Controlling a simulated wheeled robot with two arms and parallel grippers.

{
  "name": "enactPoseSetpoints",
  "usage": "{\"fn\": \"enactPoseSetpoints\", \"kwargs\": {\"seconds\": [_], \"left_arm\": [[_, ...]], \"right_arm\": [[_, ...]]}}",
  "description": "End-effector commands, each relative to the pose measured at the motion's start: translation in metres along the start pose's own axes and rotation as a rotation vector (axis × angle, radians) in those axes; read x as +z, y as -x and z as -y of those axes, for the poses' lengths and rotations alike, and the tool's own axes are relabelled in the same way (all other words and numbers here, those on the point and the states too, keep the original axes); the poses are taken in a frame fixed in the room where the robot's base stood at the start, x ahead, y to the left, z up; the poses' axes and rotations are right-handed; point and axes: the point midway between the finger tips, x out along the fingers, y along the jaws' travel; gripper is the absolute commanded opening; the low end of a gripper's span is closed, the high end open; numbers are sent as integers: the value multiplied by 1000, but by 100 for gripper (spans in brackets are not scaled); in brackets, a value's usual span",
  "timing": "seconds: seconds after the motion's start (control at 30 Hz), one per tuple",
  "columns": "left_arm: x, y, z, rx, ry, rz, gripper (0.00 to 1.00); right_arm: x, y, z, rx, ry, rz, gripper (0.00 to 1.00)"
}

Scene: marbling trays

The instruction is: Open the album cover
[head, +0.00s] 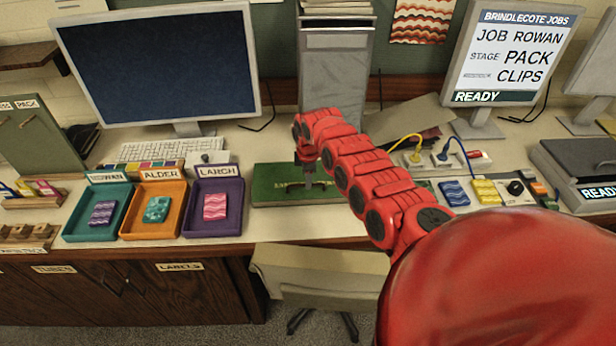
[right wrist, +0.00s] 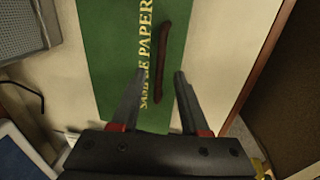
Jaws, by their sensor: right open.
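The album (head: 265,190) lies flat on the desk in the head view, its green cover shut. The right wrist view shows the green cover (right wrist: 110,45) with gold lettering and a dark brown strip (right wrist: 170,50) running along it. My right gripper (head: 307,182) is above the album's right part and partly hides it. In the right wrist view its two fingers (right wrist: 160,73) are open, with the brown strip between them in the picture; I cannot tell whether they touch the cover. My left gripper is not in view.
The Rowan (head: 70,233), Alder (head: 128,232) and Larch (head: 188,230) trays stand left of the album, each with a patterned piece. A chair (head: 310,275) is in front of the desk.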

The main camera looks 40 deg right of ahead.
Motion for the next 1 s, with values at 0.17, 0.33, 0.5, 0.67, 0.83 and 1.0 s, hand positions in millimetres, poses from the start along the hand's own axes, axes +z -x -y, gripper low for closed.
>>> {"fn": "enactPoseSetpoints", "kwargs": {"seconds": [0.17, 0.33, 0.5, 0.67, 0.83, 1.0], "left_arm": [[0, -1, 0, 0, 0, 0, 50], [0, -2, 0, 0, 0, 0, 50], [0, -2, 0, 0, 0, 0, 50], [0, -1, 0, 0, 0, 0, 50], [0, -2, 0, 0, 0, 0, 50], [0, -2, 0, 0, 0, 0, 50]], "right_arm": [[-1, -14, -1, 2, 1, 1, 45], [1, -20, 0, 2, 0, 2, 45], [1, -20, 0, 2, 0, 2, 45], [1, -20, 0, 2, 0, 2, 27], [1, -20, 0, 2, 0, 2, 0], [1, -20, 0, 2, 0, 2, 0]]}}
